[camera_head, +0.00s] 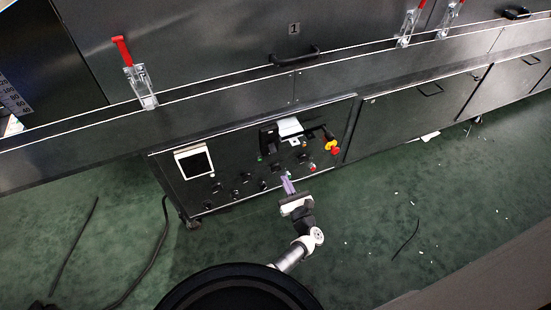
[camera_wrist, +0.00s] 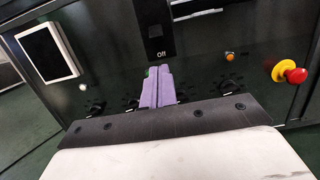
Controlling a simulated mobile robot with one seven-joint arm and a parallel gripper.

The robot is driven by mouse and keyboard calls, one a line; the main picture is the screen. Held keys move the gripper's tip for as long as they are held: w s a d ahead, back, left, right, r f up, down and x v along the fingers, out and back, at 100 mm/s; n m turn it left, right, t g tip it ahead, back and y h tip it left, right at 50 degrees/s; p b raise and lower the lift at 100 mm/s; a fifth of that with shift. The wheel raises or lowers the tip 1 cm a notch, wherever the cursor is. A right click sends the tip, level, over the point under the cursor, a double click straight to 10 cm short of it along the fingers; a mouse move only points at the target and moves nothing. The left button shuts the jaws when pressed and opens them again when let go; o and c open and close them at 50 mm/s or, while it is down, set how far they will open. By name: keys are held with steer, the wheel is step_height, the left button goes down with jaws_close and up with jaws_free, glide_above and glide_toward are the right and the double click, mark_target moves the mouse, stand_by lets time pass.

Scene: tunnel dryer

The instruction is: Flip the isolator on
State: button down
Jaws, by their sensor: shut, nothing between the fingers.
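The control panel of the dryer carries a black upright switch box (camera_head: 269,138), which I take to be the isolator. In the wrist view this box (camera_wrist: 155,28) stands at the top centre, with the word "Off" readable near its lower end. Its top is cut off by the frame. My gripper (camera_head: 287,185) is in front of the panel, below the box. In the wrist view its purple fingers (camera_wrist: 158,87) are shut together and empty, pointing up towards the box's lower edge. I cannot tell whether the fingertips touch the panel.
A white-framed screen (camera_head: 194,161) is at the panel's left. A red emergency stop on a yellow base (camera_head: 333,147) is at its right. Several black knobs run along the lower panel. Black cables (camera_head: 153,255) lie on the green floor, and red-handled clamps (camera_head: 122,52) stand above.

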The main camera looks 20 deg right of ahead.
mark_target(272, 149)
steer(key=w+r+b, duration=0.2)
steer(key=w+b, duration=0.5)
steer(key=w, duration=0.3)
steer(key=shift+a, duration=0.2)
